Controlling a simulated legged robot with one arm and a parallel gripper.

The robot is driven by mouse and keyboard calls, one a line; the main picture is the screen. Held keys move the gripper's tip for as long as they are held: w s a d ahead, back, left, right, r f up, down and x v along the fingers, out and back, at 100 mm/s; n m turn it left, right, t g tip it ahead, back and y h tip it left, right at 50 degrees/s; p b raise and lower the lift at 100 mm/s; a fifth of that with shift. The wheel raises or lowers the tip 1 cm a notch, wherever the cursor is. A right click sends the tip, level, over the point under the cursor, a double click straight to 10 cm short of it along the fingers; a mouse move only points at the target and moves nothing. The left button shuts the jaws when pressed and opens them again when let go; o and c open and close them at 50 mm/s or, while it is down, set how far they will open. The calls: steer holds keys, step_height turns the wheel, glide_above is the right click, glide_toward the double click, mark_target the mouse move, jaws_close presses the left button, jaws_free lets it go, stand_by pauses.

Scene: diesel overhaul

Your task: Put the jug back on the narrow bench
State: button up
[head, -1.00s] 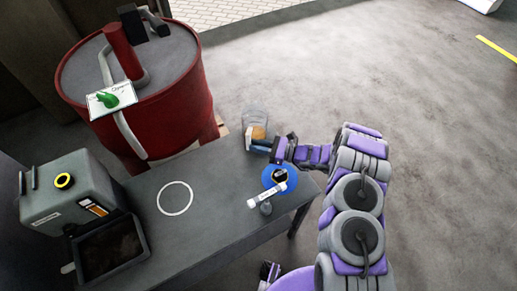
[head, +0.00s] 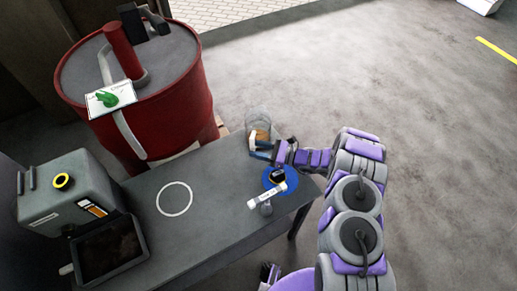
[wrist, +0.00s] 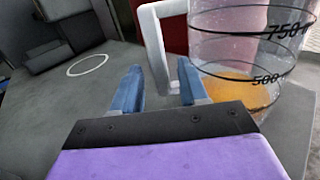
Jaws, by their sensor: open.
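The jug (head: 258,121) is clear with amber liquid in the bottom. It is upright at the far edge of the dark grey bench (head: 215,222); its base is partly hidden by my gripper. In the wrist view the jug (wrist: 240,55) shows at the right, with 500 and 750 marks and a white handle (wrist: 152,38) toward my gripper. My gripper (head: 261,149) is open, its two blue fingers apart. In the wrist view the lower handle lies between or just beyond the fingertips (wrist: 158,78); I cannot tell which.
A white ring (head: 174,198) marks a clear part of the bench. A blue round item (head: 268,178) with a white-labelled tool (head: 267,195) lies near my wrist. A red drum (head: 165,110) stands behind.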

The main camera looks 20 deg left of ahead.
steer(key=shift+d+r, duration=0.2)
steer(key=shift+d, duration=0.2)
steer(key=d, duration=0.3)
steer(key=d+p, duration=0.1)
steer(key=d, duration=0.3)
steer(key=w+d+p, duration=0.1)
steer(key=d, duration=0.3)
steer(key=shift+d+f, duration=0.1)
steer(key=shift+d, duration=0.15)
steer(key=s+r+n+g+h, duration=0.3)
steer(key=s+r+n, duration=0.3)
steer(key=r, duration=0.7)
steer(key=s+r+n+g+h, duration=0.4)
steer(key=s+r, duration=0.4)
steer(key=r, duration=0.4)
steer(key=s+d+r+n+t+h, duration=0.3)
steer(key=s+d+h, duration=0.2)
steer(key=s+d, duration=0.6)
steer(key=s+d+r+n+t+h, duration=0.3)
steer(key=s+d+h, duration=0.3)
steer(key=s+d, duration=0.4)
steer(key=shift+s+d+r+n+t, duration=0.4)
steer(key=shift+s+r+n, duration=0.1)
steer(key=shift+r, duration=0.3)
